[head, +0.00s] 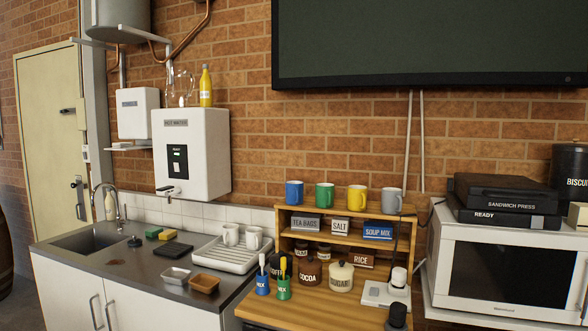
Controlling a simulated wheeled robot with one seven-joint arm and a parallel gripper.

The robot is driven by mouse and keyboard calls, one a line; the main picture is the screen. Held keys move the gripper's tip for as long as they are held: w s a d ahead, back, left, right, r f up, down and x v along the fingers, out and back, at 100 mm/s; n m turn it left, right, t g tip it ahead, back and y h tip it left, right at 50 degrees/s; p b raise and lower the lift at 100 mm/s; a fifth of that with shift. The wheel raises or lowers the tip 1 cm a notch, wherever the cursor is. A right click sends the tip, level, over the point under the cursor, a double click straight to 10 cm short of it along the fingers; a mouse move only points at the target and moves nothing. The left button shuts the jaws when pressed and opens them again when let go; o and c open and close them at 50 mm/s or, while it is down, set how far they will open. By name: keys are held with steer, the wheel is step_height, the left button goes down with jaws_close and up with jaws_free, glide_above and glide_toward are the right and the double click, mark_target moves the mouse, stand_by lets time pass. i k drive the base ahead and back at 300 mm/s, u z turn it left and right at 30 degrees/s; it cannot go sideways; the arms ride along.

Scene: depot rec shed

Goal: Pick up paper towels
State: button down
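A white box (138,112) is fixed to the brick wall at the left, above the sink, with a small label too small to read surely. It looks like a towel dispenser, but no paper shows from it. A white shelf (130,147) sits just below it. My gripper is not in view.
A hot water unit (191,153) is on the wall, with a yellow bottle (206,86) on top. Below are a sink (88,238) and a drying rack (230,258) with white mugs. A wooden rack (283,218) holds mugs and jars beside a microwave (510,268).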

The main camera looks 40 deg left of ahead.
mark_target(124, 145)
steer(key=u, duration=2.4)
